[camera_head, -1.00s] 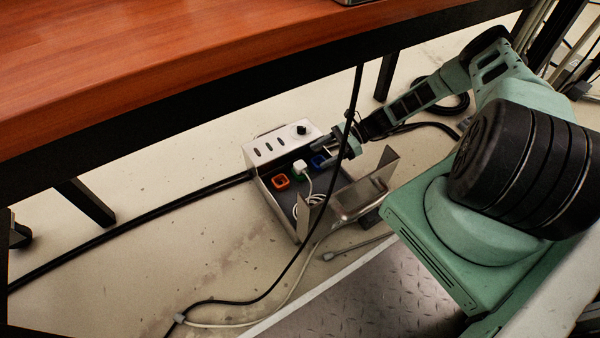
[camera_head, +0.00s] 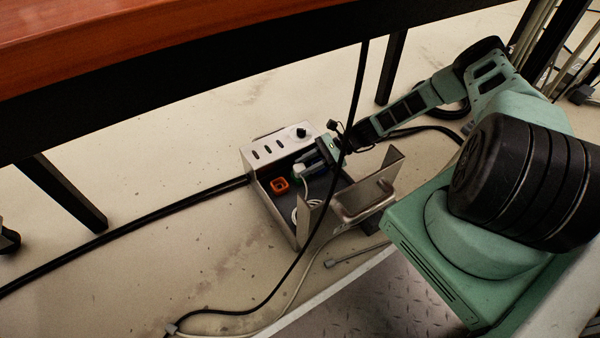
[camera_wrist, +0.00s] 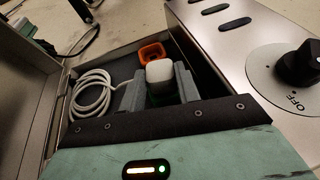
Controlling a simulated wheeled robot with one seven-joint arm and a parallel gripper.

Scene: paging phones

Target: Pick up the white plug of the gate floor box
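The white plug (camera_head: 301,168) stands in the open metal floor box (camera_head: 276,213), near the box's back panel. In the wrist view the plug (camera_wrist: 159,70) sits upright over something dark green, mostly hidden between my fingers. My gripper (camera_head: 311,164) reaches into the box from the right. In the wrist view my gripper (camera_wrist: 160,88) has one grey finger on each side of the plug. The fingers look spread, with the plug between their tips; I cannot make out whether they touch it.
An orange socket (camera_head: 279,185) is beside the plug. A coiled white cable (camera_wrist: 93,94) lies in the box. The panel with a black knob (camera_wrist: 299,65) rises close to my gripper. A black cable (camera_head: 325,205) hangs in front of the box. The tabletop (camera_head: 150,40) is above.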

